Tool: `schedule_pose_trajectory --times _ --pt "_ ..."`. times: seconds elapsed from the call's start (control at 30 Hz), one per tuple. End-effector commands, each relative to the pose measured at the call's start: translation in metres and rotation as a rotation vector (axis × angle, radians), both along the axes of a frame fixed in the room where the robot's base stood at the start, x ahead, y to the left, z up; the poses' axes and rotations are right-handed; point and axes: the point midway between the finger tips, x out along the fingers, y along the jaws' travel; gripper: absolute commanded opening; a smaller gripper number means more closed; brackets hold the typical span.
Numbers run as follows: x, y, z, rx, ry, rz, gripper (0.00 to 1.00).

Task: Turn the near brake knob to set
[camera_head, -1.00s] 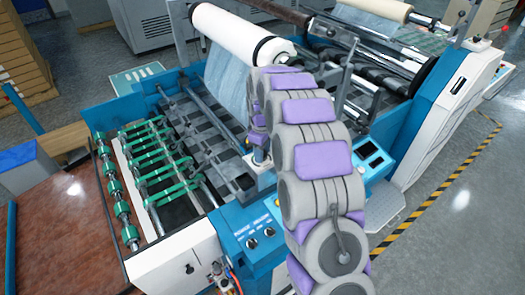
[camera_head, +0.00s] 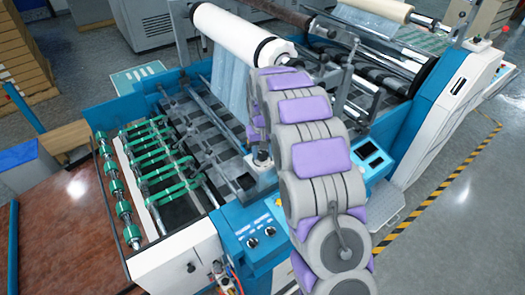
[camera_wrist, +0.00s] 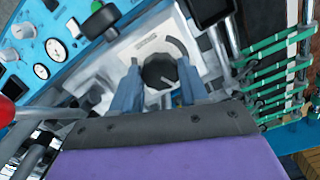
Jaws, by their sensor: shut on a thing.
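The near brake knob (camera_wrist: 159,72) is a round black knob with a pale pointer line, on a light metal plate in the wrist view. A dark curved mark is printed on the plate to its upper right. My gripper (camera_wrist: 157,88) has its two blue-grey fingers on either side of the knob and is shut on it. The pointer line slants toward the lower right of the wrist view.
A blue panel with gauges (camera_wrist: 41,71) and knobs lies left of the gripper in the wrist view. A white roll (camera_head: 240,42) stands behind the arm in the head view.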

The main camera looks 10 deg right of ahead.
Motion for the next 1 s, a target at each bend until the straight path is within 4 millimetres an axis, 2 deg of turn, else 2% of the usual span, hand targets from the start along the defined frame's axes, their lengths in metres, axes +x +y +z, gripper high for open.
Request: schedule_pose_trajectory --times 0.6,1.0 --pt "0.0023 0.0009 0.0027 0.003 -0.009 -0.539 0.14" --pt "0.0022 0.0016 0.0023 0.003 -0.009 -0.703 0.14"
